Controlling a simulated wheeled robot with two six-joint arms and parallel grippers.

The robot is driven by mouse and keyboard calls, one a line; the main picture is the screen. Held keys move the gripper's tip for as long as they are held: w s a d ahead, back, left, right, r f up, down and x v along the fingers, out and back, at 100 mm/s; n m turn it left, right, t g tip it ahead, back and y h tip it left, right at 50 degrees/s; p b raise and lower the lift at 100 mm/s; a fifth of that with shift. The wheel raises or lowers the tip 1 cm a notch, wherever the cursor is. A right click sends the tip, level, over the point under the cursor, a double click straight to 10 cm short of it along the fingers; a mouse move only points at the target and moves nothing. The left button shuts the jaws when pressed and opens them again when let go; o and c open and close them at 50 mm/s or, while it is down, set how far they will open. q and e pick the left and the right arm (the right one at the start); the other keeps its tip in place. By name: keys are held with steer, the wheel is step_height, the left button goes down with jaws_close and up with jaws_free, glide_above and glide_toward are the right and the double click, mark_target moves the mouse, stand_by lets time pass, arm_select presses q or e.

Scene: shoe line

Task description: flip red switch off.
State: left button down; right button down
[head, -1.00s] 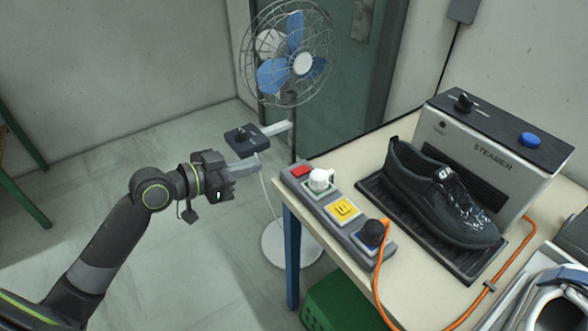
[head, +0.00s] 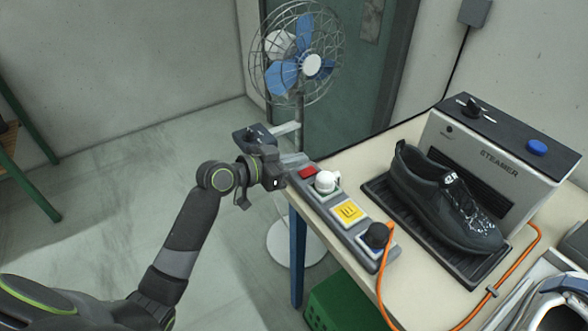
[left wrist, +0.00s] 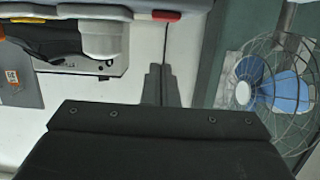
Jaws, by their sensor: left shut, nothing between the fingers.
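The red switch (head: 307,172) is a small red rocker at the far left end of a grey switch strip (head: 361,227) on the table's edge. It also shows at the top of the left wrist view (left wrist: 166,16). My left gripper (head: 292,160) is shut and empty, just left of the strip's far end. In the left wrist view its fingers (left wrist: 160,85) point up toward the red switch, with a gap in the picture between. I cannot tell whether the switch is on or off. My right gripper is not in view.
Next to the red switch are a white knob (head: 326,182), a yellow switch (head: 349,212) and a black plug (head: 376,236) with an orange cable. A steamer (head: 496,150) and a black shoe (head: 440,200) stand behind. A fan (head: 300,65) stands beyond my gripper.

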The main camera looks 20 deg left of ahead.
mark_target(305, 173)
arm_select(q)
steer(key=shift+s+a+f, duration=0.1)
steer(key=shift+f, duration=0.85)
steer(key=shift+s+a+f, duration=0.1)
steer(key=shift+f, duration=0.85)
steer(key=f+b, duration=0.1)
steer(key=b, duration=0.2)
steer(key=shift+f+t+b, duration=0.2)
steer(key=shift+t+b, duration=0.1)
steer(key=shift+b, duration=0.05)
steer(key=shift+r+p, duration=0.35)
steer(key=shift+r, duration=0.05)
